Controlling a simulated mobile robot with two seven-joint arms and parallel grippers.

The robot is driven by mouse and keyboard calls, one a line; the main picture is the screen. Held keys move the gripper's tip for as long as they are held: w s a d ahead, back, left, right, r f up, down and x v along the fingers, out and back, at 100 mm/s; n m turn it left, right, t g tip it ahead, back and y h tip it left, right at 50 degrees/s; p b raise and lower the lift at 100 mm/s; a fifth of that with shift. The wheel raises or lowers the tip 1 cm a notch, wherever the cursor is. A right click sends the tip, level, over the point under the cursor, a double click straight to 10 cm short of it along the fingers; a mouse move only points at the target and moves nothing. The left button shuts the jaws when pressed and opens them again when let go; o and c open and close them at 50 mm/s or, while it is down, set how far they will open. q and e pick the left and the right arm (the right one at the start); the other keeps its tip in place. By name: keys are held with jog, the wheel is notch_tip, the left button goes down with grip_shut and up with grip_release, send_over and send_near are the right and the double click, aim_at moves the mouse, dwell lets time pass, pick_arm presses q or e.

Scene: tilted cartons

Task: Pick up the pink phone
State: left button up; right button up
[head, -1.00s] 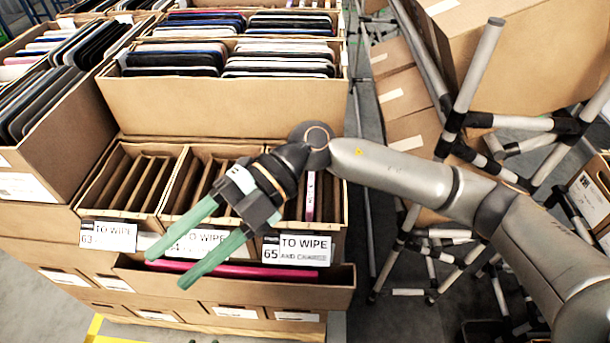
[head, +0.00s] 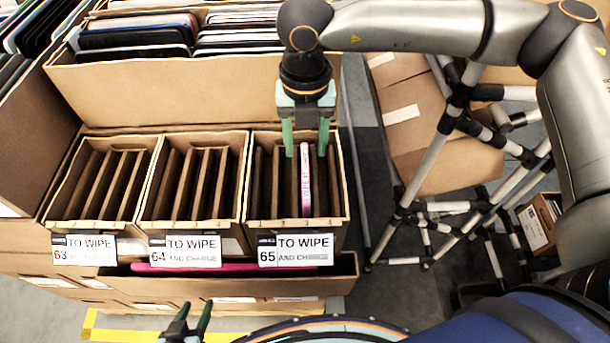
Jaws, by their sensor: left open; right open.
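The pink phone (head: 305,185) stands on edge in a slot of the tilted carton labelled 65 (head: 342,190), right of its middle. My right gripper (head: 305,153) points down over this carton from above. Its two green fingers are open, one on each side of the phone's far upper end, with visible gaps. I cannot tell how deep the fingertips reach.
Cartons 63 (head: 71,212) and 64 (head: 151,210) with dividers stand to the left. A magenta item (head: 180,267) lies in the lower tray (head: 340,283). A large carton of devices (head: 180,95) is behind. A pipe frame (head: 440,150) stands at right.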

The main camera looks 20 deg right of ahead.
aim_at(306, 170)
jog(key=shift+f+p, duration=0.75)
jog(key=shift+f, duration=2.7)
grip_shut()
